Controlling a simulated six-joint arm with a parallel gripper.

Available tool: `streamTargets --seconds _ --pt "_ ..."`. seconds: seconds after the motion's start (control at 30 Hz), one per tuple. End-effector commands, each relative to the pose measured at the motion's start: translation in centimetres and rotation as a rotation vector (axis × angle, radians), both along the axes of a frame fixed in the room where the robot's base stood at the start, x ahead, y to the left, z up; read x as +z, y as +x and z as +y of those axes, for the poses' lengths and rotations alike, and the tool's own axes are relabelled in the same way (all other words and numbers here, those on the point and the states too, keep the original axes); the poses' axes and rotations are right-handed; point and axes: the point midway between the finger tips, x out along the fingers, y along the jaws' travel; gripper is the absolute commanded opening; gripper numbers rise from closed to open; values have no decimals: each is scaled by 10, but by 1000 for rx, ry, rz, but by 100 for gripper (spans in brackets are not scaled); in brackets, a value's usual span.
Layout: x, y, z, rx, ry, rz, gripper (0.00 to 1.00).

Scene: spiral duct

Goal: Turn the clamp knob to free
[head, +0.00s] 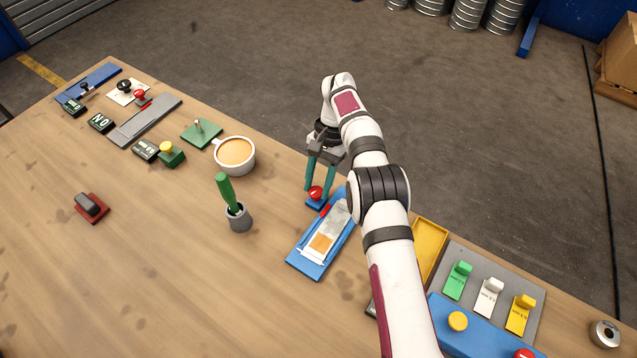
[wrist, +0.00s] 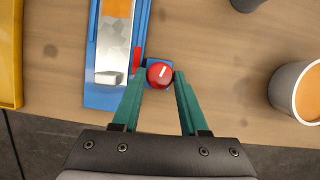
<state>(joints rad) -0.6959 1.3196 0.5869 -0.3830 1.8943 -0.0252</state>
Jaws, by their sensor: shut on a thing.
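The red clamp knob (head: 316,192) sits on a small blue block at the far end of a blue tray (head: 303,265). In the wrist view the round knob (wrist: 159,73) shows a short white line on top, tilted slightly right of the picture's vertical. A red bar (wrist: 137,59) lies beside it, along the tray's edge. My gripper (wrist: 160,80) has its green fingers on both sides of the knob, shut on it from above. In the head view the fingers (head: 317,184) point down at the knob. A pale metallic strip with an orange part (head: 322,243) lies in the tray.
A cup of orange liquid (head: 235,154) and a grey pot with a green handle (head: 238,217) stand left of the tray. A yellow tray (head: 429,246) and a grey board with coloured levers (head: 490,290) lie right. The table's front left is mostly clear.

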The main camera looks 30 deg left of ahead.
Motion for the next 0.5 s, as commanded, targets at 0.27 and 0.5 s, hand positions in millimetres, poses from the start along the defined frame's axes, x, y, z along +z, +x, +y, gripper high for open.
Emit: streamTargets --seconds 0.27,0.5 --pt "0 -1 1 136 0 2 0" --pt "0 -1 2 189 0 4 0"
